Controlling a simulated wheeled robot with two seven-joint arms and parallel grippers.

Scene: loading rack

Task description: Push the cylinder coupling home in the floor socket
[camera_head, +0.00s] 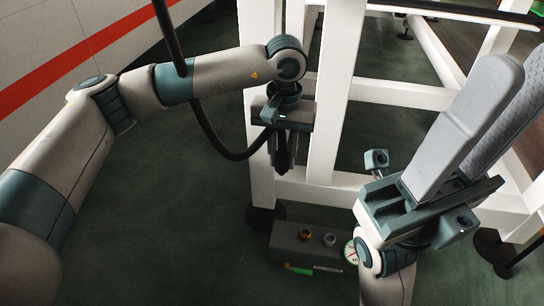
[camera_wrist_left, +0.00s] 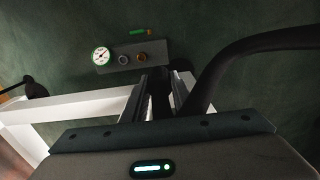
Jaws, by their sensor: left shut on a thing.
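My left gripper (camera_head: 284,160) points down and is shut on the dark cylinder coupling. The coupling shows as a black shape (camera_wrist_left: 159,88) between the fingers in the left wrist view, and a thick black hose (camera_head: 213,137) runs to the gripper. The coupling is mostly hidden by the fingers, and its tip is hard to make out. The floor socket box (camera_head: 285,242) lies below, apart from the gripper. It has a brass port (camera_head: 305,234), a grey port (camera_head: 328,240) and a round gauge (camera_wrist_left: 101,56).
White rack posts (camera_head: 323,100) and beams stand right beside the left gripper and behind the box. A green handle (camera_head: 298,270) lies at the box's front. A black rack foot (camera_head: 266,215) is near the box. The dark green floor to the left is clear.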

